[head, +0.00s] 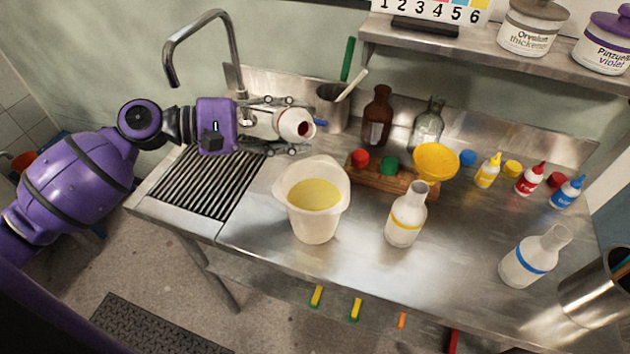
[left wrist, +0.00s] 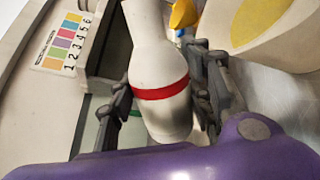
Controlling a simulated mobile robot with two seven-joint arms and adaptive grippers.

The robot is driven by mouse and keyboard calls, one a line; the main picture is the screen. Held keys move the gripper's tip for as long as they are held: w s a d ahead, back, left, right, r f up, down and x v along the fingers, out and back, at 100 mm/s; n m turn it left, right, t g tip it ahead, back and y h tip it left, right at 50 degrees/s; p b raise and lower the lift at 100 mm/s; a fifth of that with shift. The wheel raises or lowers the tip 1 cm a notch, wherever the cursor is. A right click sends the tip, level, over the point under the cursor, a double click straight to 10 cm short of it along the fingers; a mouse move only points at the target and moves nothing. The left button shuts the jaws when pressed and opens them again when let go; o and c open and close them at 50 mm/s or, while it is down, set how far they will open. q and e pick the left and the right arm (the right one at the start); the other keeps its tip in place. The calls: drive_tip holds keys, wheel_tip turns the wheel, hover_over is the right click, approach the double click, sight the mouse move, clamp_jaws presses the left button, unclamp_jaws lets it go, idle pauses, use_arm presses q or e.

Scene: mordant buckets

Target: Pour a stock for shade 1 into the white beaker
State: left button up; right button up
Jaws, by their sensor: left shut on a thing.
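The white beaker (head: 312,228) stands on the steel counter with yellow liquid inside; its rim also shows in the left wrist view (left wrist: 292,52). My left gripper (head: 290,126) is shut on a white bottle with a red band (head: 296,122). The bottle lies nearly level, its open mouth to the right, above and behind the beaker and apart from it. Its red band shows in the left wrist view (left wrist: 161,90). A yellow-banded white bottle (head: 405,222) stands upright right of the beaker. A blue-banded white bottle (head: 530,258) stands further right. My right gripper is out of view.
A wooden block (head: 372,175) with red and green caps stands behind the beaker, near a yellow funnel (head: 436,160). Brown (head: 377,118) and clear (head: 427,127) glass bottles stand behind. A numbered shade card (head: 430,12) is on the shelf. The front middle counter is clear.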

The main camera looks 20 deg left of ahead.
use_arm(q)
drive_tip(key=shift+s+a, duration=0.1)
drive_tip(key=shift+s, duration=0.05)
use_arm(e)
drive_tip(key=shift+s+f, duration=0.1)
use_arm(q)
drive_tip(key=shift+w, duration=0.2)
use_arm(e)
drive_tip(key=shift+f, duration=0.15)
use_arm(q)
drive_tip(key=shift+s+b, duration=0.15)
drive_tip(key=shift+b, duration=0.25)
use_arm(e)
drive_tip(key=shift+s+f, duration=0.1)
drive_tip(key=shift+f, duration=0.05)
use_arm(q)
drive_tip(key=shift+m, duration=0.3)
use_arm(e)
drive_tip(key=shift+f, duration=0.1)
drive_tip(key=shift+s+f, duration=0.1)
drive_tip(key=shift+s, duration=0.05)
use_arm(q)
drive_tip(key=shift+w, duration=0.2)
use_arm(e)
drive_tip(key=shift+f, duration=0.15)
use_arm(q)
drive_tip(key=shift+s+b, duration=0.15)
drive_tip(key=shift+b, duration=0.2)
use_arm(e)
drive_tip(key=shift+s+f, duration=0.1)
